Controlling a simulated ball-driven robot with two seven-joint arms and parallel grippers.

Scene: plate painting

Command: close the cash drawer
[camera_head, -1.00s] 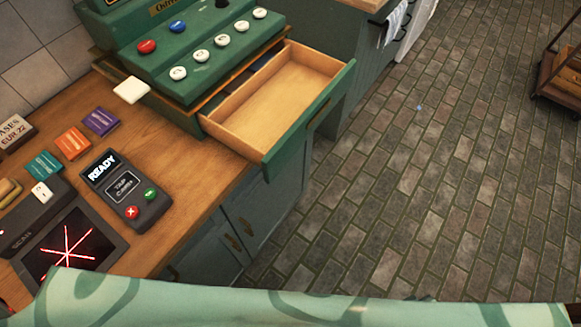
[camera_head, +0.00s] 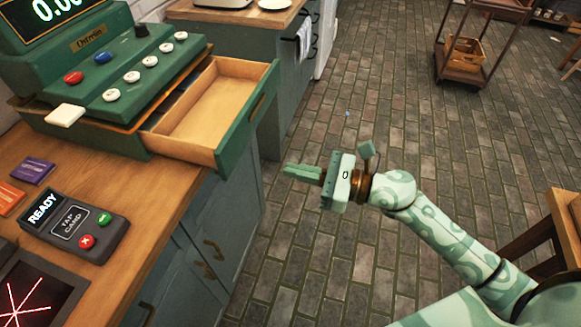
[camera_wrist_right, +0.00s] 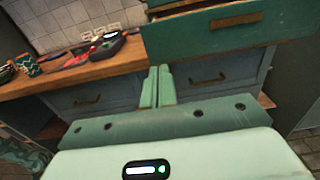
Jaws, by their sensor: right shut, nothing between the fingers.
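The cash drawer (camera_head: 213,108) juts out of the green cash register (camera_head: 108,62). It is open, with its wooden inside showing and looking empty in front. Its green front panel faces right in the head view and shows at the top of the right wrist view (camera_wrist_right: 215,31). My right gripper (camera_head: 287,171) is to the right of the drawer front and apart from it, its fingers pointing left. In the right wrist view its two fingers (camera_wrist_right: 157,87) are together with nothing between them, just below the drawer front. My left gripper is not in view.
The wooden counter (camera_head: 160,185) carries a card reader (camera_head: 73,223) and coloured cards left of the drawer. Counter cabinets (camera_head: 215,232) stand below. The tiled floor to the right is open. A trolley (camera_head: 470,62) stands at the back, and a wooden piece of furniture (camera_head: 530,243) at right.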

